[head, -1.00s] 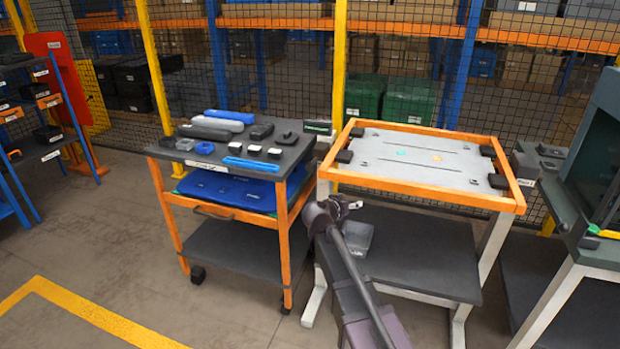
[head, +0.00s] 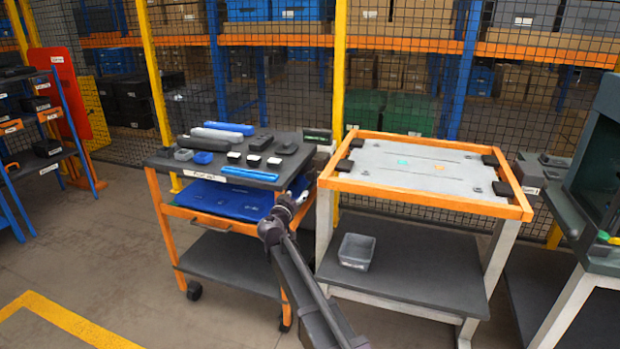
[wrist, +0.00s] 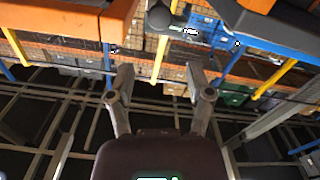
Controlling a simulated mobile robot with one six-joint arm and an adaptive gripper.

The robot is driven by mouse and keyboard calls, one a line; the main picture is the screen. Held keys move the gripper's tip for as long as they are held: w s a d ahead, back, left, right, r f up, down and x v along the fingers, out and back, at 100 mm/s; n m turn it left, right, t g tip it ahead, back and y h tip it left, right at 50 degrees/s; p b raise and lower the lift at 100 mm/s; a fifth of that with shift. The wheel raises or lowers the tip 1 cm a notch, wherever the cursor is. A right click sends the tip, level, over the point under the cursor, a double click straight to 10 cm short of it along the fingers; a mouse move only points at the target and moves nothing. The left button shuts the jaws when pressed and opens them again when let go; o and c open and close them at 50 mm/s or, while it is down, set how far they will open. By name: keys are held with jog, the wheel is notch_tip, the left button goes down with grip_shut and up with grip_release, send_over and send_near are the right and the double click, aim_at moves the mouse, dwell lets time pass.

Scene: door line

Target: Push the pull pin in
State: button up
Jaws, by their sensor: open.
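I cannot make out the pull pin in either view. My gripper (head: 290,203) is in front of the right end of the orange cart (head: 222,232), left of the orange-framed fixture table (head: 430,200). In the wrist view my gripper (wrist: 158,82) has its two fingers spread with nothing between them. The wrist view looks out past the undersides or edges of orange furniture toward the fence and shelving. The fixture table carries a grey plate (head: 400,172) with black corner blocks; small details on it are too fine to tell.
The cart's dark top holds several grey, black and blue parts, including a long blue bar (head: 249,173). A grey bin (head: 356,251) stands on the fixture table's lower shelf. A dark-framed machine (head: 598,170) is at right. Open floor (head: 130,270) lies at front left.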

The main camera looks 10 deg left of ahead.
aim_at(313, 171)
jog(key=w+d, duration=0.1)
jog(key=w, duration=0.8)
jog(key=w+d, duration=0.1)
jog(key=w, duration=0.3)
jog(key=shift+w+d, duration=0.2)
jog(key=shift+d, duration=0.15)
grip_shut()
jog(key=shift+w+d, duration=0.2)
jog(key=shift+w, duration=0.65)
jog(key=shift+w+d, duration=0.15)
jog(key=shift+w, duration=0.7)
grip_release()
jog(key=shift+s, duration=0.15)
jog(key=s+a, duration=0.2)
jog(key=s, duration=0.9)
jog(key=shift+s+a, duration=0.2)
jog(key=shift+s, duration=0.05)
